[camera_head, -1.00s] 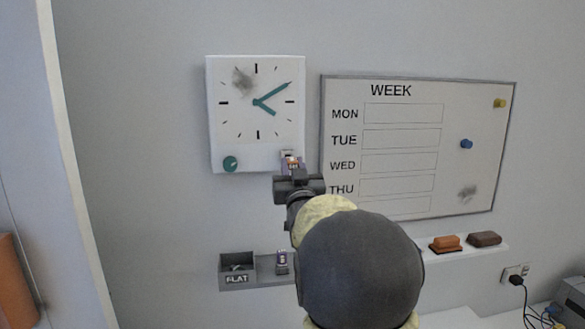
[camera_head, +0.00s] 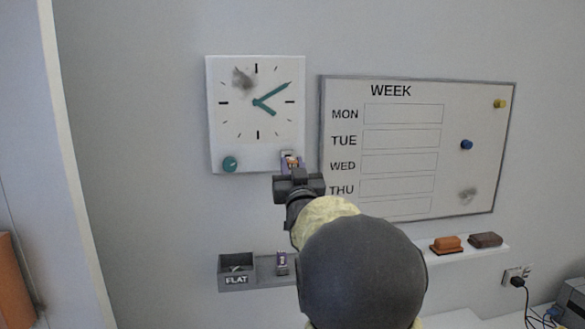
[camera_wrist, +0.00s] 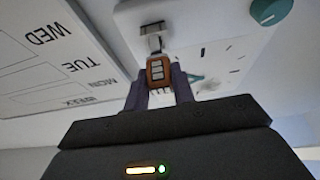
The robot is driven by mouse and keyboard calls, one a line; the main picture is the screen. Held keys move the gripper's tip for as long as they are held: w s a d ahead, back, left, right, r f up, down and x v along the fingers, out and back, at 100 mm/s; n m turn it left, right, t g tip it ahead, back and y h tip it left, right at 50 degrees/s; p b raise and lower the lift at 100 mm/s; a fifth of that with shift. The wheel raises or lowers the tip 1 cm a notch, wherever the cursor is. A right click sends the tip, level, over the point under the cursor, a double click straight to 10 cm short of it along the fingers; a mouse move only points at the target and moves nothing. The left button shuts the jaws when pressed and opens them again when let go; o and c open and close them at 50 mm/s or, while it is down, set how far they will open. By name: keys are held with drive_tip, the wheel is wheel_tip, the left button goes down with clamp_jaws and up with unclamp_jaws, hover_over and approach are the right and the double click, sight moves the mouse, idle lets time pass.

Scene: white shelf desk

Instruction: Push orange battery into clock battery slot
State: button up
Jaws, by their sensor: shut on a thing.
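The white square clock (camera_head: 228,125) hangs on the wall, with teal hands and a teal knob at its lower left. Its battery slot (camera_wrist: 152,28) shows in the wrist view as a metal-lined opening at the clock's edge. My gripper (camera_head: 291,166) is at the clock's lower right corner, shut on the orange battery (camera_wrist: 158,69). The battery stands between the two dark fingers, its end towards the slot and in line with it. The battery's end meets or nearly meets the slot piece; I cannot tell how far in it is. My wrist hides part of the head view.
A WEEK whiteboard (camera_head: 400,145) hangs close to the right of the clock. Below are a grey FLAT bin (camera_head: 236,280) and another battery (camera_head: 282,262) on a small ledge. An orange eraser (camera_head: 446,244) and a brown one (camera_head: 485,240) lie on the right shelf.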

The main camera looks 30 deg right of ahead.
drive_tip(key=shift+w+d, duration=0.2)
drive_tip(key=shift+w, duration=0.45)
drive_tip(key=shift+w+d, duration=0.2)
drive_tip(key=shift+w, duration=0.45)
drive_tip(key=o, duration=1)
drive_tip(key=shift+o, duration=0.2)
drive_tip(key=shift+f+b, duration=0.1)
drive_tip(key=shift+b, duration=0.25)
drive_tip(key=b+v, duration=0.7)
drive_tip(key=v, duration=1)
drive_tip(key=shift+s+a, duration=0.1)
drive_tip(key=shift+s, duration=0.05)
